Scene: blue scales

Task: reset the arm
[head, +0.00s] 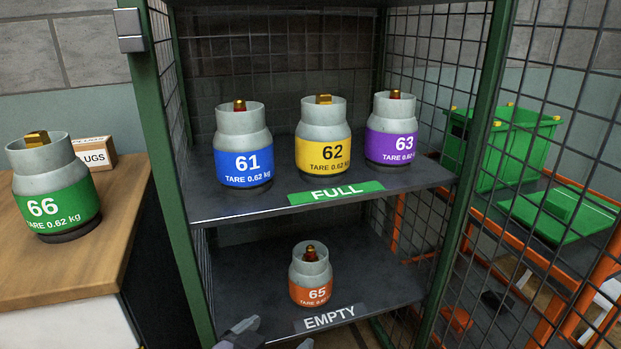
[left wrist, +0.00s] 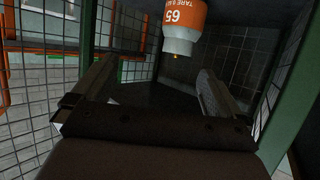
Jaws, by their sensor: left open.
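My left gripper (head: 272,341) shows only its fingertips at the bottom edge of the head view, in front of the lower shelf. It is open. In the left wrist view its two fingers (left wrist: 153,92) stand wide apart with nothing between them. The orange-labelled cylinder 65 (head: 311,279) stands upright on the lower shelf, behind the "EMPTY" label (head: 329,318). It also shows upside down in the left wrist view (left wrist: 182,30), beyond the fingers and apart from them. My right gripper is not in view.
Cylinders 61 (head: 242,150), 62 (head: 323,140) and 63 (head: 392,130) stand on the upper shelf (head: 240,208) of the mesh-sided cage. Cylinder 66 (head: 54,192) stands on the wooden counter (head: 122,225) beside a cardboard box (head: 95,153). A green post (head: 171,190) separates counter and shelves.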

